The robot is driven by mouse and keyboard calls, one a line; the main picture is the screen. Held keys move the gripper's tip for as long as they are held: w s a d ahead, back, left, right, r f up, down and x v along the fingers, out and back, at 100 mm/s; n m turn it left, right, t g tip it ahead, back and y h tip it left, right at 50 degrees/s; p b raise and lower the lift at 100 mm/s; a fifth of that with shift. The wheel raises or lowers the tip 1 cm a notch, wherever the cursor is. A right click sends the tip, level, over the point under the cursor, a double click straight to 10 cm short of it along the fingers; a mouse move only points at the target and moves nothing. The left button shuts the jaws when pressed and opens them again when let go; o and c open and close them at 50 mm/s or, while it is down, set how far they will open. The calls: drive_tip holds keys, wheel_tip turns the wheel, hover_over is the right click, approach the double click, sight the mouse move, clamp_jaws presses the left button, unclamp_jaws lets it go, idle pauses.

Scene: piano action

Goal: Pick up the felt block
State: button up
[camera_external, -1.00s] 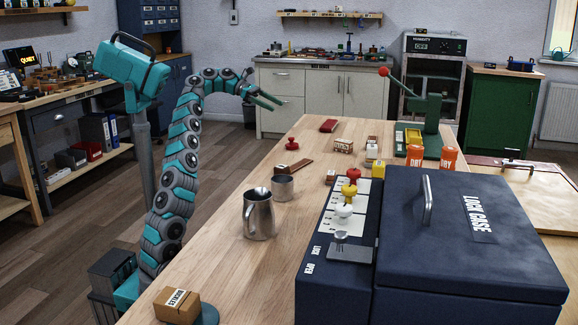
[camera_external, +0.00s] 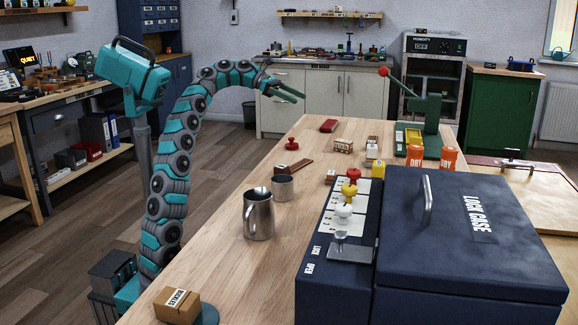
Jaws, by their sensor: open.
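My gripper (camera_external: 299,98) is open and empty, in the air beyond the far left edge of the workbench, in front of the pale cabinet. A dark red flat block (camera_external: 329,125) lies at the far end of the bench, below and to the right of my gripper and apart from it. Its look could fit felt, but no label shows, so I cannot tell for sure that it is the felt block. Small blocks (camera_external: 343,146) also stand on the bench, nearer the camera.
The wooden bench (camera_external: 225,225) holds a red-knobbed stamp (camera_external: 292,144), a brown strip (camera_external: 295,167), a metal jug (camera_external: 258,215), a cup (camera_external: 283,188) and orange jars (camera_external: 448,157). A green lever press (camera_external: 424,110) stands at the far right. A large dark case (camera_external: 470,270) fills the near right.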

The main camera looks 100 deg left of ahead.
sight(333, 173)
drive_tip(key=w+d+f+n+y+b, duration=0.15)
drive_tip(key=w+d, duration=0.35)
drive_tip(key=d, duration=0.6)
drive_tip(key=w+d+f+n+y+b, duration=0.1)
drive_tip(key=w+d+f+y+b, duration=0.15)
drive_tip(key=w+d, duration=0.55)
drive_tip(key=shift+h, duration=0.6)
drive_tip(key=f, duration=0.4)
drive_tip(key=s+d+f, duration=0.1)
drive_tip(key=f, duration=0.3)
drive_tip(key=s+f+p, duration=0.1)
drive_tip(key=f, duration=0.3)
drive_tip(key=shift+d+f, duration=0.2)
drive_tip(key=shift+d, duration=0.15)
drive_tip(key=shift+w+f, duration=0.5)
drive_tip(key=x, duration=0.3)
drive_tip(key=b+x, duration=0.1)
drive_tip(key=x, duration=0.2)
drive_tip(key=shift+w+a+f+b, duration=0.2)
drive_tip(key=shift+w+f+b, duration=0.05)
drive_tip(key=shift+b, duration=0.05)
clamp_jaws()
